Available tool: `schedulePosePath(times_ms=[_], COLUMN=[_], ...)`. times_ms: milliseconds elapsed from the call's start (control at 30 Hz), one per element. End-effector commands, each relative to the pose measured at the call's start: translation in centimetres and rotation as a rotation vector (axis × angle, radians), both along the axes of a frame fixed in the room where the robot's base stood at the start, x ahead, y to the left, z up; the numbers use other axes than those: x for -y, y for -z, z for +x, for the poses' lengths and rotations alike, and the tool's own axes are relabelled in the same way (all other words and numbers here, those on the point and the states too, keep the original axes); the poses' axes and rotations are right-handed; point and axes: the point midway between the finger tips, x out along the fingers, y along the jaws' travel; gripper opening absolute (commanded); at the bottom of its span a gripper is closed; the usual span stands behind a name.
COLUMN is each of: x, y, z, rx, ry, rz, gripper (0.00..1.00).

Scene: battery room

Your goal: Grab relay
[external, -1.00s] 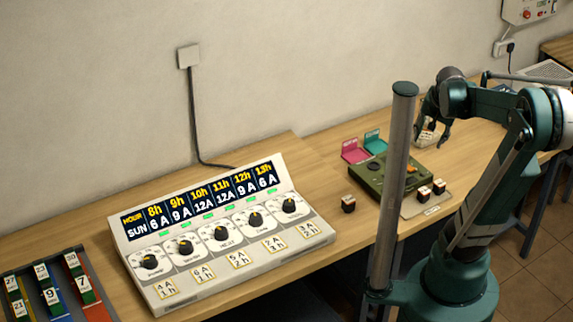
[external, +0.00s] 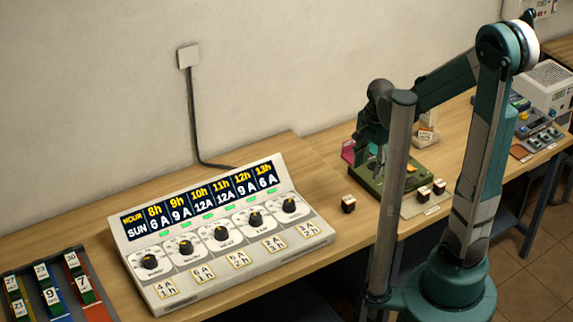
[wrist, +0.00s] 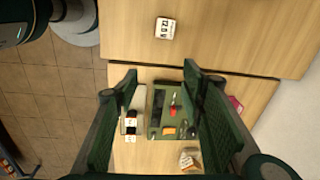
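A small dark block with a white labelled top, which looks like a relay (external: 348,204), stands alone on the bench left of a green device (external: 372,183). In the wrist view this lone block (wrist: 165,28) lies beyond my fingertips, near the top. Two similar blocks (external: 423,194) sit on a pale pad right of the device, and they show left of it in the wrist view (wrist: 130,125). My gripper (external: 370,162) hangs over the green device's back left part, its tips partly unclear. In the wrist view my gripper (wrist: 162,80) is open, with nothing between its fingers.
A wide sloped panel with dials (external: 225,235) fills the bench to the left. Bare bench lies around the lone block.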

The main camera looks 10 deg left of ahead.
Motion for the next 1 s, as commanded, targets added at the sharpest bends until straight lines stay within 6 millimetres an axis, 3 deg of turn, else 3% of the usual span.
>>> schedulePosePath(times_ms=[200,400,1000], x=[-3.6,-5.2,-5.5], y=[3.1,4.7,5.5], z=[-2.0,-3.2,-3.5], rx=[-0.052,-0.076,-0.081], ry=[0.071,0.114,0.126], rz=[-0.030,-0.050,-0.056], gripper=[0.40,0.40,0.40])
